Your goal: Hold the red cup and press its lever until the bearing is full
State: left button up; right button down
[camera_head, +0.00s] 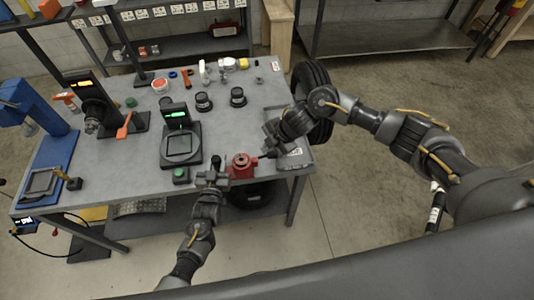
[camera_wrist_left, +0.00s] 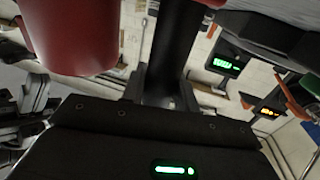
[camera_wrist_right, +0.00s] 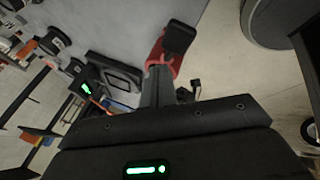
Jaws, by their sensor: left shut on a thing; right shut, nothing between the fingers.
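The red cup (camera_head: 243,167) stands near the front right edge of the grey workbench, with a round ring-like top. In the left wrist view the cup (camera_wrist_left: 75,35) is large and close at upper left. My right gripper (camera_head: 267,153) is shut and empty, close to the cup's right side. In the right wrist view the red cup (camera_wrist_right: 158,58) lies just past the fingertips, with a dark pad, perhaps the lever (camera_wrist_right: 180,40), beside it. The bearing cannot be told clearly.
A scale with a green display (camera_head: 180,148) and a green button (camera_head: 181,175) stand left of the cup. Two black round parts (camera_head: 204,102) lie behind. A blue press (camera_head: 45,140) is at far left. A dark tyre (camera_head: 310,78) stands right of the bench.

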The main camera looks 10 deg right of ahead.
aim_at(268, 154)
jog(key=shift+f, duration=0.1)
jog(key=shift+d+f, duration=0.1)
jog(key=shift+f, duration=0.2)
jog(key=shift+s+d+f, duration=0.1)
jog(key=shift+d+f, duration=0.1)
jog(key=shift+f, duration=0.4)
jog(key=shift+d+f, duration=0.2)
jog(key=shift+f, duration=0.35)
dwell(1.6)
jog(key=shift+r, duration=0.15)
jog(key=shift+a+r, duration=0.25)
jog(key=shift+r, duration=0.45)
jog(key=shift+a+r, duration=0.2)
jog(key=shift+r, duration=0.45)
jog(key=shift+r, duration=0.1)
jog(key=shift+a+r, duration=0.25)
jog(key=shift+r, duration=0.55)
jog(key=shift+a+r, duration=0.3)
jog(key=shift+r, duration=0.45)
jog(key=shift+a+r, duration=0.25)
jog(key=shift+r, duration=0.55)
dwell(0.4)
jog(key=shift+w+a+r, duration=0.1)
jog(key=shift+a+r, duration=0.2)
jog(key=shift+r, duration=0.65)
jog(key=shift+w+a+r, duration=0.1)
jog(key=shift+a+r, duration=0.15)
jog(key=shift+r, duration=0.65)
